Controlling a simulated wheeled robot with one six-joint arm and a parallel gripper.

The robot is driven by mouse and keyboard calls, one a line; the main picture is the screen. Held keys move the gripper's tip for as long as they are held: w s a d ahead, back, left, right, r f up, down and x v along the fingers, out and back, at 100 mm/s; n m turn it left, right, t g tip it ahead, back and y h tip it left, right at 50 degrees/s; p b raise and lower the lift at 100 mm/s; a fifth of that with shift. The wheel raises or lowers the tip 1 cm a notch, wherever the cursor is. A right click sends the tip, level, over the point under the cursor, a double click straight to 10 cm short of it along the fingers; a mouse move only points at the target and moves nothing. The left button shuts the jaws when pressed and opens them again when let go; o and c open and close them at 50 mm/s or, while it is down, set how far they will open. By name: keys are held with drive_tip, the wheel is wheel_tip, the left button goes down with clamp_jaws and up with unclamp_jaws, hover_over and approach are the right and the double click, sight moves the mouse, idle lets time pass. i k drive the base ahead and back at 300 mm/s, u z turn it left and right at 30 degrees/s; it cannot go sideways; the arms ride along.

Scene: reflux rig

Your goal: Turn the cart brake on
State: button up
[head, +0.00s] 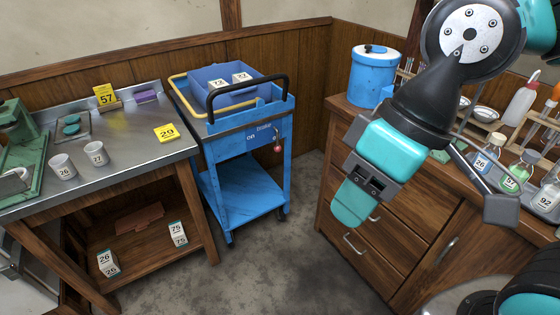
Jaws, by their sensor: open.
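The blue cart (243,190) stands on the floor between the metal-topped table and the wooden cabinet. A small red knob (277,149), seemingly the brake lever's end, hangs low on the cart's front panel, near its right corner. My gripper (425,207) is open and empty. It is in front of the cabinet, to the right of the cart and clear of the knob.
A blue bin (222,79) with numbered containers sits on the cart, beside a black handle (249,87). The wooden cabinet (390,235) has a blue canister (373,76) and glassware on top. The table (130,130) bears cups. Grey floor (290,270) is clear before the cart.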

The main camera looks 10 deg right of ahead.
sight(278, 148)
drive_tip(key=z, duration=0.25)
drive_tip(key=i, duration=0.95)
drive_tip(key=u, duration=0.3)
